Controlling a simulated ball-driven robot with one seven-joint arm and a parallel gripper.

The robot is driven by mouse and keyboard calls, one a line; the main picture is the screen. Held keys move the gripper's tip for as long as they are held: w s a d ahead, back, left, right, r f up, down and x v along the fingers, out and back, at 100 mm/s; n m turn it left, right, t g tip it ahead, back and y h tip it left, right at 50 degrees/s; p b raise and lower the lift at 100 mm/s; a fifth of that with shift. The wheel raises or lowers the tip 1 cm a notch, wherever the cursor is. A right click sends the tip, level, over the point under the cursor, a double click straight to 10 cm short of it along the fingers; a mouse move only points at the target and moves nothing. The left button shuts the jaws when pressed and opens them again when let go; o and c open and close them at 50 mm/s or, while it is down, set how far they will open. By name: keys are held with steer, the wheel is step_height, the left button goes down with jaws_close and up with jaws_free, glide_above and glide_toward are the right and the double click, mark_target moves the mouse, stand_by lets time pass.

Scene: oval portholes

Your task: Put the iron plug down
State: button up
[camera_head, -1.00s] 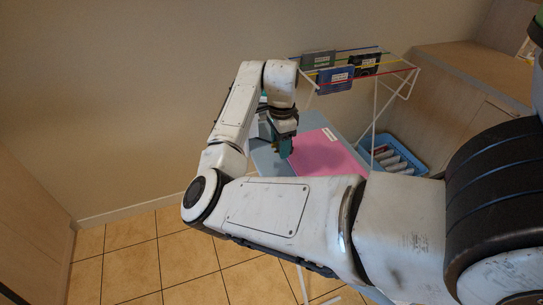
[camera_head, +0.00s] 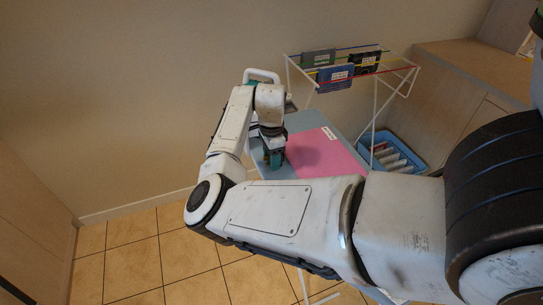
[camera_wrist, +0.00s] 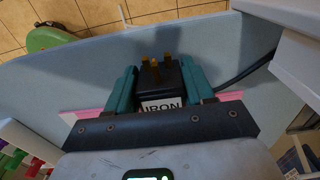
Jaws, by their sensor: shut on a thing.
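The iron plug (camera_wrist: 161,84) is black with brass pins and a white label reading IRON. In the wrist view it sits between the teal fingers of my gripper (camera_wrist: 160,90), which is shut on it, pins pointing away from the wrist. A dark cable (camera_wrist: 247,70) runs off to the right. In the head view my gripper (camera_head: 274,160) points down over the left part of the grey-blue ironing board (camera_head: 281,173), left of the pink cloth (camera_head: 318,152). The plug cannot be made out there. I cannot tell whether it touches the board (camera_wrist: 60,82).
A white rack (camera_head: 376,95) with several labelled dark items (camera_head: 336,76) stands behind the board. A blue crate (camera_head: 415,160) is on the floor to the right. A white loop (camera_head: 262,74) shows behind my arm. Bare board surrounds the gripper on the left.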

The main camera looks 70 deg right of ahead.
steer(key=o, duration=1.1)
steer(key=shift+o, duration=0.2)
step_height(320, 180, up, 12)
steer(key=b, duration=0.1)
steer(key=shift+r+b, duration=0.15)
steer(key=shift+b, duration=0.2)
